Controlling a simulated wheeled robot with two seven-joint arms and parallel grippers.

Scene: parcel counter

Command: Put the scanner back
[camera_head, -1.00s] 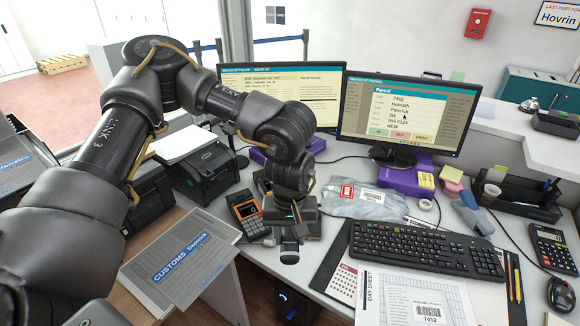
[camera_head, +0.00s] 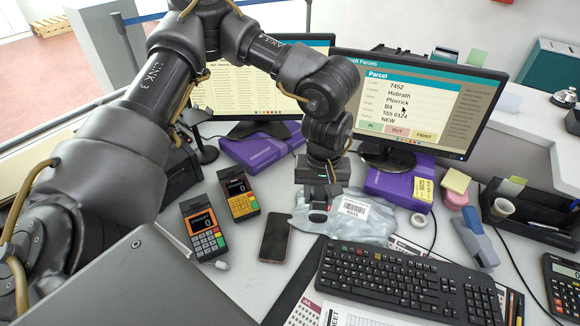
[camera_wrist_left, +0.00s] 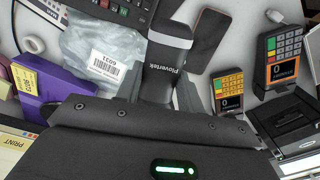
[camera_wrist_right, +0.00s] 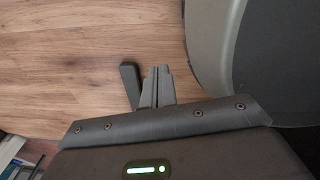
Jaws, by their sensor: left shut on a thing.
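The scanner (camera_wrist_left: 168,55) is a black piece marked "Plovertek" in the left wrist view. My left gripper (camera_wrist_left: 165,95) is shut on it, one finger on each side. In the head view the scanner's dark round end (camera_head: 318,214) points down at the left edge of a grey plastic parcel (camera_head: 365,225); I cannot tell whether they touch. A small black stand (camera_head: 205,150) is left of the monitors, partly behind my left arm; I cannot tell whether it is the scanner's holder. My right gripper (camera_wrist_right: 160,72) is empty, its fingers together, over a wooden floor.
Two card terminals (camera_head: 203,228) (camera_head: 238,193) and a phone (camera_head: 274,238) lie left of the parcel. A keyboard (camera_head: 395,283) is in front. Purple boxes (camera_head: 258,147) (camera_head: 400,187) sit by the two monitors (camera_head: 415,100). A tape roll (camera_head: 418,220) lies right of the parcel.

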